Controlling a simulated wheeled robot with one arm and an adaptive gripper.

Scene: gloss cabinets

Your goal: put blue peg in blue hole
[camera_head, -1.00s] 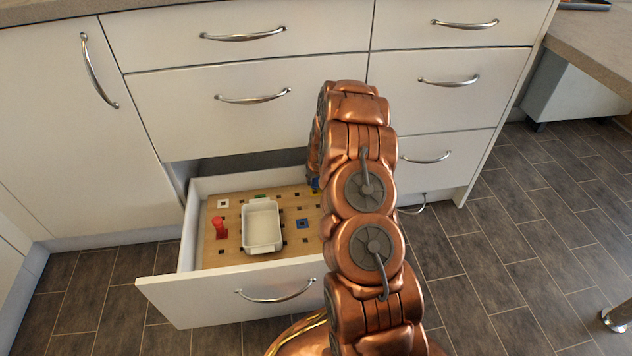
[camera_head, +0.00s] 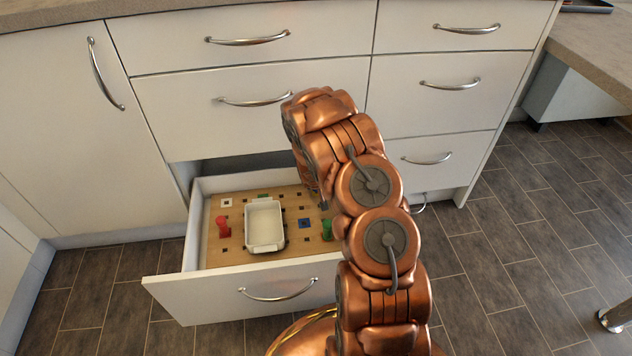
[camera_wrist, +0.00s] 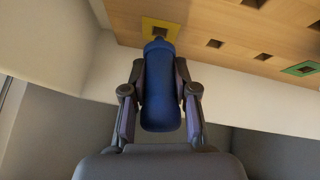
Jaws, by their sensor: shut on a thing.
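The blue peg (camera_wrist: 160,95) is clamped between the two fingers of my gripper (camera_wrist: 160,72) in the wrist view. Its narrower tip points toward a yellow-framed hole in the board; I cannot tell whether it touches. In the head view my arm hides the peg and most of the gripper. The blue-framed hole (camera_head: 304,223) is in the wooden board inside the open drawer, between the white dish and the green peg. It looks empty and lies left of and below my arm's end in the picture.
In the drawer, a white dish (camera_head: 264,226) stands on the board (camera_head: 285,252), between a red peg (camera_head: 222,227) at left and a green peg (camera_head: 327,229) at right. A green-framed hole (camera_wrist: 300,69) shows in the wrist view. Drawer walls (camera_head: 190,222) surround the board.

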